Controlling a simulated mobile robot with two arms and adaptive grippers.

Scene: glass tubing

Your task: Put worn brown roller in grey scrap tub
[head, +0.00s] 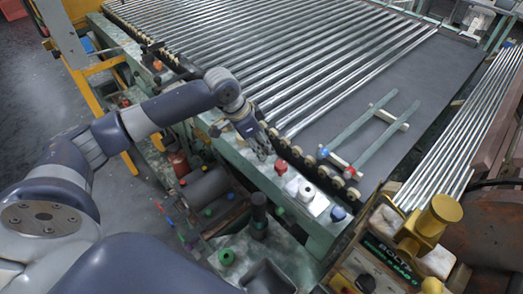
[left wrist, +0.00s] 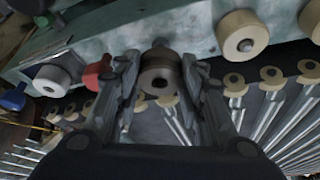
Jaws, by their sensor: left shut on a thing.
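The worn brown roller (left wrist: 160,76) shows in the left wrist view, darker than the cream rollers near it, with its bored end facing the camera. My left gripper (left wrist: 163,98) is shut on it, one finger on each side. I cannot tell whether the roller is still on its mount. In the head view my left gripper (head: 262,150) is at the green machine rail, and the roller is hidden there. A dark grey open box, which looks like the grey scrap tub (head: 268,279), stands at the bottom, nearer than the gripper. My right gripper is not in view.
Cream rollers (left wrist: 241,34) line the rail beside glass tubes (head: 330,55). A red knob (head: 280,168), a white roller (head: 306,192) and a blue knob (head: 338,214) sit along the rail. A dark upright cylinder (head: 258,213) and a green ring (head: 226,257) stand near the tub.

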